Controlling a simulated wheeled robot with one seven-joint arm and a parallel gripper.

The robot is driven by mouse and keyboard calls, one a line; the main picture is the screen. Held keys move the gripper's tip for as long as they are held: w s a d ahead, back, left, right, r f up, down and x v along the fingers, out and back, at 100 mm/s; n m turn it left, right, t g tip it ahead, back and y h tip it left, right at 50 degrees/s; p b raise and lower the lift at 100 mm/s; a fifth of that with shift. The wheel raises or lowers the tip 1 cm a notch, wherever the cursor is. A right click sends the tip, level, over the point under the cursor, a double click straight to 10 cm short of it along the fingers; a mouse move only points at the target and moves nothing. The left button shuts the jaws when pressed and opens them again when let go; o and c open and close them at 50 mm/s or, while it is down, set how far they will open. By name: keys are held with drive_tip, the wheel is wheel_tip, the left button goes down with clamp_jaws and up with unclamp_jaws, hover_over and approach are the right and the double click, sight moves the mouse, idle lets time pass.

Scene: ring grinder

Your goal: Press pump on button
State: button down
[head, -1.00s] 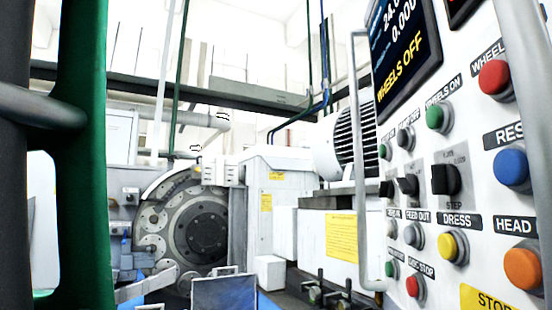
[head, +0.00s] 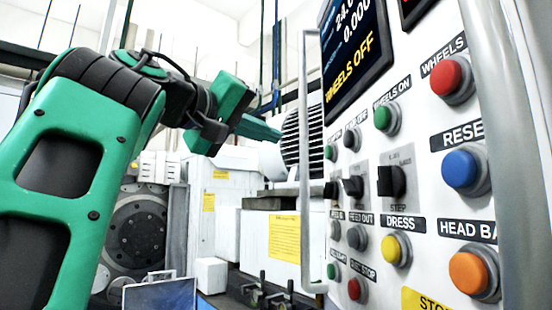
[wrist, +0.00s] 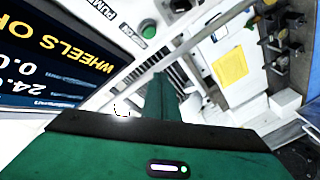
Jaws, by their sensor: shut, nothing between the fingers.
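The control panel (head: 410,130) stands at the right of the head view. A green button (head: 330,152) near its left edge sits below a small label that I cannot read clearly. A green button also shows at the top of the wrist view (wrist: 148,29), beside a partly cut label that seems to read PUMP. My gripper (head: 274,134) is green, shut and empty. It is left of the panel, apart from it, with its tip toward the panel's left edge. In the wrist view its fingers (wrist: 163,84) point up, below the green button.
A grey vertical handrail (head: 306,160) runs along the panel's left edge, close to my fingers. Other buttons are near, such as the green WHEELS ON button (head: 382,117) and a black PUMP OFF button (head: 352,144). A display (head: 352,55) is above. Machinery stands behind.

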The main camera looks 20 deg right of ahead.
sight(329, 152)
drive_tip(key=f, duration=0.1)
drive_tip(key=w, duration=0.1)
drive_tip(key=w+f+n, duration=0.1)
drive_tip(key=shift+w+a+f+y, duration=0.2)
drive_tip(key=shift+a+f+y, duration=0.1)
drive_tip(key=shift+f, duration=0.05)
drive_tip(key=shift+d, duration=0.15)
drive_tip(key=shift+s+d, duration=0.35)
drive_tip(key=shift+d, duration=1.05)
drive_tip(key=shift+s+d, duration=0.35)
drive_tip(key=shift+d, duration=1.1)
drive_tip(key=shift+s+d, duration=0.35)
drive_tip(key=shift+d, duration=1.05)
drive_tip(key=shift+d, duration=0.1)
drive_tip(key=shift+s+d+r, duration=0.1)
drive_tip(key=shift+d, duration=0.2)
drive_tip(key=shift+s+d, duration=0.15)
drive_tip(key=shift+d, duration=0.4)
drive_tip(key=shift+a, duration=0.15)
drive_tip(key=shift+w+a, duration=0.25)
drive_tip(key=shift+a, duration=0.5)
